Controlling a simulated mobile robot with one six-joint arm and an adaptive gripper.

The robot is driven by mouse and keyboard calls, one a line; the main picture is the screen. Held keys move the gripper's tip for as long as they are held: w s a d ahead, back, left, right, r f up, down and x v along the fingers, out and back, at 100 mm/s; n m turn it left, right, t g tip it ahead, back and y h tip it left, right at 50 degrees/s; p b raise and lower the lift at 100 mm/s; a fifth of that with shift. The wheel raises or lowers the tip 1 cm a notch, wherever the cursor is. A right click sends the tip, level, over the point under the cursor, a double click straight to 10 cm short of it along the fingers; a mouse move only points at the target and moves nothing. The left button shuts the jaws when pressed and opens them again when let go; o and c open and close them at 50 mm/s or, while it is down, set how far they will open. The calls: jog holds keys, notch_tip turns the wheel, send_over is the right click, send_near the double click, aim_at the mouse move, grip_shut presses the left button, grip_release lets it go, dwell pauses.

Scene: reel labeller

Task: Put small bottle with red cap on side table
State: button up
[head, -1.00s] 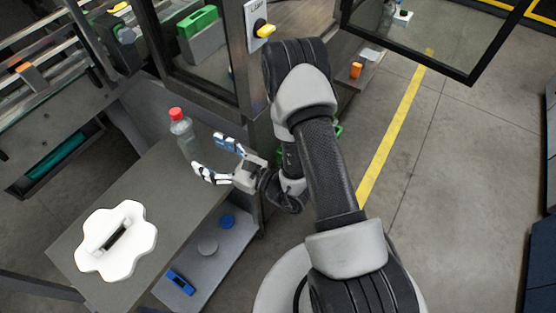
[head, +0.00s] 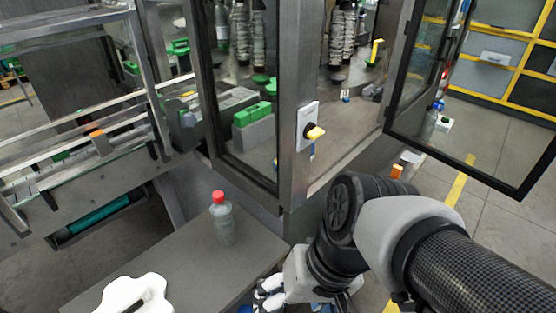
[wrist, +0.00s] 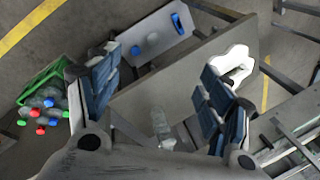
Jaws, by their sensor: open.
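The small clear bottle with a red cap (head: 222,222) stands upright on the grey side table (head: 165,255), near its far edge, in the head view. In the wrist view a clear bottle (wrist: 161,125) shows between the bases of my fingers. My gripper (head: 270,293) is at the table's right edge, nearer to me than the bottle and apart from it. In the wrist view my gripper (wrist: 158,75) has its fingers spread wide with nothing held between them. The fingers are partly cut off at the bottom of the head view.
A white lobed piece (head: 135,296) lies on the table's near part. The machine's frame post (head: 297,150) and glass door (head: 440,90) rise behind. A green crate (wrist: 42,82) of several bottles and a lower shelf (wrist: 152,57) with blue items show in the wrist view.

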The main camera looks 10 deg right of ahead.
jog(key=w+d+r+n+t+h, duration=0.1)
jog(key=d+r+t+h, duration=0.2)
jog(key=d, duration=0.3)
jog(key=shift+w+d+r+n+t, duration=0.2)
jog(key=shift+w+r+n+t, duration=0.1)
jog(key=shift+r+t, duration=0.2)
